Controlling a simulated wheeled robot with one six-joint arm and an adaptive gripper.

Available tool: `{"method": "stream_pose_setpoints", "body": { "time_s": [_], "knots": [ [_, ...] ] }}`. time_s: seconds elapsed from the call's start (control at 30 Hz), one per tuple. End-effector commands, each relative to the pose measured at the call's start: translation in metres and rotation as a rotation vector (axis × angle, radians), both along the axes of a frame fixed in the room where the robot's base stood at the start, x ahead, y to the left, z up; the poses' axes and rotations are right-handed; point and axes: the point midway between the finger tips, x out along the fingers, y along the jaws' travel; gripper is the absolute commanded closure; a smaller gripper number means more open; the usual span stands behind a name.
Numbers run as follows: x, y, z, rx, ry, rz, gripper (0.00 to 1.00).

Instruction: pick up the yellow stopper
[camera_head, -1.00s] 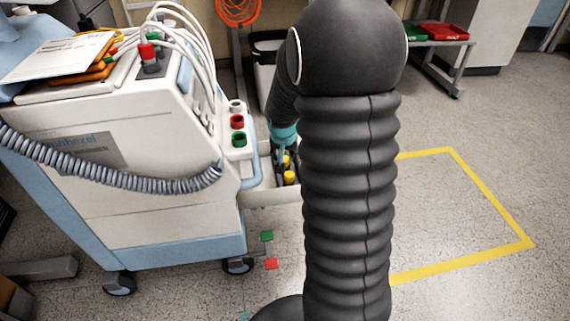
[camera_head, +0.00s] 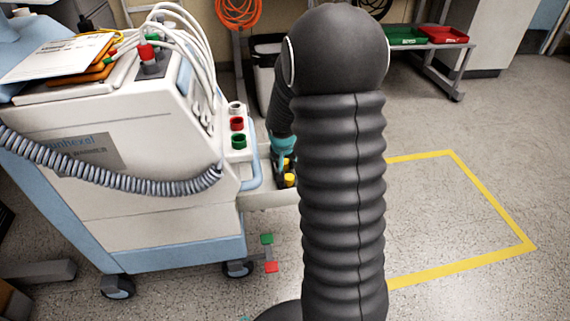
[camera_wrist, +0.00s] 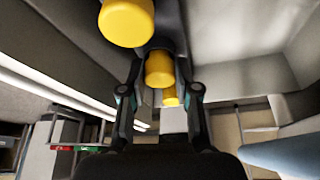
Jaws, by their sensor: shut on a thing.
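Three yellow stoppers show in the wrist view. The middle stopper (camera_wrist: 159,68) is between the fingertips of my gripper (camera_wrist: 160,62), which is shut on it. A larger, nearer stopper (camera_wrist: 127,22) is at the top, outside the fingers. A smaller one (camera_wrist: 170,97) shows farther back, between the finger links. In the head view my gripper (camera_head: 279,164) reaches down into the white open tray (camera_head: 268,198) on the cart's side. A yellow stopper (camera_head: 290,180) shows there beside it. My arm hides part of the tray.
The white and blue cart (camera_head: 150,190) stands left of my arm. Red (camera_head: 237,124) and green (camera_head: 239,142) sockets are above the tray. Open floor with a yellow outline (camera_head: 470,257) is at the right.

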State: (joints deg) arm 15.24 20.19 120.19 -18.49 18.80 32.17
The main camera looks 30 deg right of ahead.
Motion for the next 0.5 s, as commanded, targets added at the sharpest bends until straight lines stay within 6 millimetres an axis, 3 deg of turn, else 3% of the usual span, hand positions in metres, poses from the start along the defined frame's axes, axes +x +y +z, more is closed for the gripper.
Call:
{"method": "stream_pose_setpoints", "body": {
  "time_s": [0.17,0.5],
  "knots": [
    [0.001,0.000,0.015,-0.001,-0.003,-0.001,0.84],
    [0.001,0.000,0.077,-0.002,-0.004,-0.001,0.84]
  ]
}}
